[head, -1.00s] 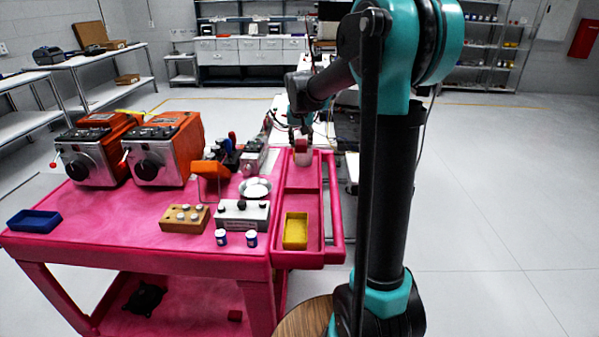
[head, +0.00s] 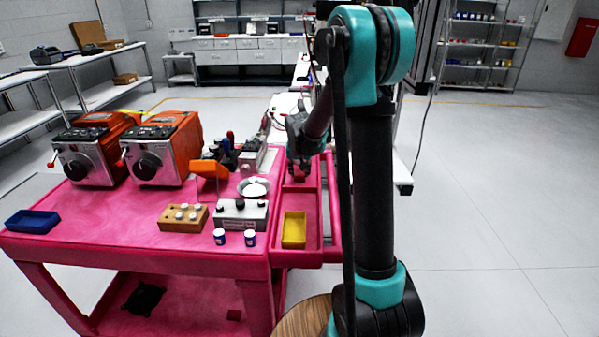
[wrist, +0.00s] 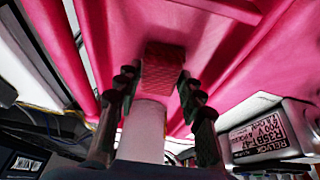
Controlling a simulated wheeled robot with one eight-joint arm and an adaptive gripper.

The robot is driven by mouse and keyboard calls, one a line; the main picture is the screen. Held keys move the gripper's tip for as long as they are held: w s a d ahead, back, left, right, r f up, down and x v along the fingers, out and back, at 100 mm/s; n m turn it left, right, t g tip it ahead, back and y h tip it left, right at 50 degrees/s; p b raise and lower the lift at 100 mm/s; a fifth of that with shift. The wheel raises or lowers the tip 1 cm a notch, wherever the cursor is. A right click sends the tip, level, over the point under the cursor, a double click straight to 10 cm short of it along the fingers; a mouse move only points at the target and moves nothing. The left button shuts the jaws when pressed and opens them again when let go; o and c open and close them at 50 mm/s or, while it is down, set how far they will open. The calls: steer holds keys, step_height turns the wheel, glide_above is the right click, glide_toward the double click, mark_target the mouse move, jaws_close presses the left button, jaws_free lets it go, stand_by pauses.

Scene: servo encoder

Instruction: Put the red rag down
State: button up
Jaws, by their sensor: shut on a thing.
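The red rag (wrist: 163,70) shows in the wrist view as a small red block between the fingertips of my gripper (wrist: 160,85), which is shut on it. In the head view my gripper (head: 299,172) is low over the far part of the pink side tray (head: 312,255), and the rag is mostly hidden there. A white cylinder (wrist: 143,130) stands between the fingers in the wrist view, just below the rag in the picture. I cannot tell whether the rag touches the tray.
A yellow bin (head: 294,230) sits in the tray's near part. To the left on the pink cart are a grey box (head: 242,216), a white dish (head: 254,188), an orange stand (head: 209,169) and two orange machines (head: 165,150). A labelled grey device (wrist: 275,130) is right of the fingers.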

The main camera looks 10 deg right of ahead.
steer(key=o, duration=1.1)
steer(key=shift+f, duration=0.1)
steer(key=v, duration=1.2)
steer(key=shift+w, duration=0.1)
